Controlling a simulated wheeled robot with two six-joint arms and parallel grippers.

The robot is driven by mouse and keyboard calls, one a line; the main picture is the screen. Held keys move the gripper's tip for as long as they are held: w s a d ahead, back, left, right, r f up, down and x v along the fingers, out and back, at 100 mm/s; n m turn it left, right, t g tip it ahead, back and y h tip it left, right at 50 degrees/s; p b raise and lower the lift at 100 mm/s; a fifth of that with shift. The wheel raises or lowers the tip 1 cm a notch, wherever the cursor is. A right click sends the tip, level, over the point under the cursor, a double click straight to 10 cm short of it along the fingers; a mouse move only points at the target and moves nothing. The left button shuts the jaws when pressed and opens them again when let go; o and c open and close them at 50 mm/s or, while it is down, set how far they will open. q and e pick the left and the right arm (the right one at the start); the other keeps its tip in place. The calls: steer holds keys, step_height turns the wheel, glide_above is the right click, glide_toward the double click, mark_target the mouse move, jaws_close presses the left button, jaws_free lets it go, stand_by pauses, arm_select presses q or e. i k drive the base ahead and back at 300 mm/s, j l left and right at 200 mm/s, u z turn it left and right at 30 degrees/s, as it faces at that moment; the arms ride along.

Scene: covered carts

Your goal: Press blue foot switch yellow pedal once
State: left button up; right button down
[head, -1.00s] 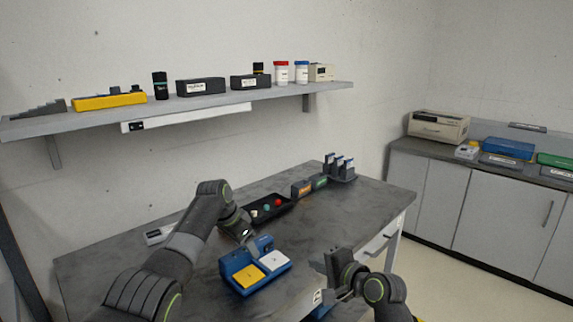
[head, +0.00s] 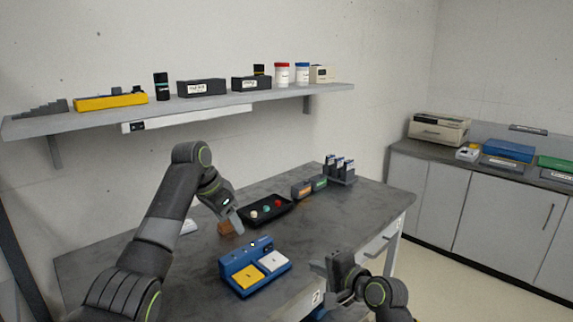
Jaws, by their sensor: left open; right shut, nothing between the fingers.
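The blue foot switch (head: 238,262) sits on the dark table near its front edge. It has a yellow pedal (head: 248,277) on its left and a white pedal (head: 272,261) on its right. My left gripper (head: 236,226) is above the table, behind and slightly left of the foot switch, pointing down and apart from both pedals. Its fingers are small in view. My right gripper (head: 334,270) is shut and empty at the table's front edge, right of the switch.
A black tray (head: 284,218) with several coloured balls lies behind the switch. A brown block (head: 225,228) is beside my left gripper. Small boxes (head: 302,189) and a dark rack (head: 341,170) stand at the back right.

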mark_target(248, 277)
steer(key=k+l, duration=0.75)
steer(key=l, duration=0.1)
